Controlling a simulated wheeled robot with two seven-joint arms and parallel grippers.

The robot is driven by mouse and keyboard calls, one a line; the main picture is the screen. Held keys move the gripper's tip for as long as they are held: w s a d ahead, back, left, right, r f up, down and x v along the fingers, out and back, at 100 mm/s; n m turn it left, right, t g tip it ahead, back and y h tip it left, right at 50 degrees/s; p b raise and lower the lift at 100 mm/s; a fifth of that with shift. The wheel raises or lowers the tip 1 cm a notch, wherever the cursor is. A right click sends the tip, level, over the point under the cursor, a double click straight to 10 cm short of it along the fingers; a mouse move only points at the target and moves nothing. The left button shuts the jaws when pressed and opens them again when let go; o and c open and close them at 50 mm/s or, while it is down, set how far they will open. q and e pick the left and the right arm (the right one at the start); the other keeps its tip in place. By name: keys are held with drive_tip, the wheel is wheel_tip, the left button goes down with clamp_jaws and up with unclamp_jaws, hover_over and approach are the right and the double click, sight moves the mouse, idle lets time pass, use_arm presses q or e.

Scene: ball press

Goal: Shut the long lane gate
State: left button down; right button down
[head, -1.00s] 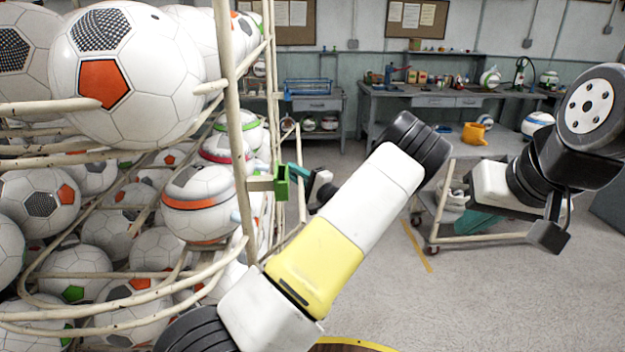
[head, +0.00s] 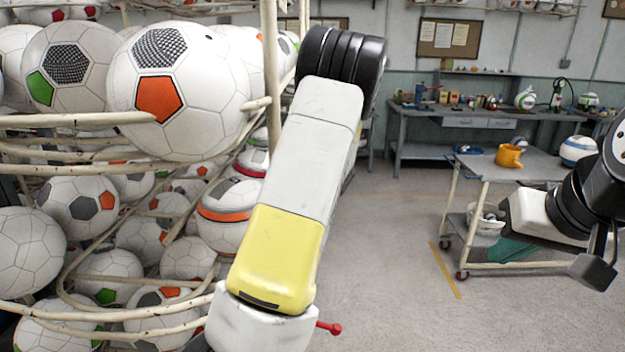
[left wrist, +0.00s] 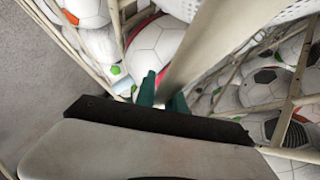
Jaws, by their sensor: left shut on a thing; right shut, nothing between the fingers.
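My left gripper (left wrist: 160,92) shows in the left wrist view, its teal fingers shut on a pale bar (left wrist: 205,45) that crosses the frame at a slant. I cannot tell for certain whether this bar is the long lane gate or a rack post. In the head view my left arm hides this gripper and the place it grips. A pale upright post (head: 272,75) of the ball rack stands behind the arm. My right gripper (head: 503,214) is at the right in front of the cart, shut and empty, with its fingertips hard to make out.
The ball rack's pale rails (head: 75,120) hold many soccer balls (head: 180,90) at the left. A cart (head: 530,170) with an orange jug (head: 509,156) stands at the right. A workbench (head: 470,115) is at the back. The floor (head: 390,240) between is clear.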

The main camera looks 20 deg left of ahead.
use_arm(q)
drive_tip(key=shift+s+a, duration=0.1)
drive_tip(key=shift+a, duration=0.3)
drive_tip(key=shift+a+h, duration=0.15)
drive_tip(key=shift+h, duration=0.15)
drive_tip(key=c, duration=1.4)
unclamp_jaws()
drive_tip(key=shift+f, duration=0.1)
drive_tip(key=v, duration=0.7)
drive_tip(key=shift+s+d, duration=0.2)
drive_tip(key=shift+d, duration=0.1)
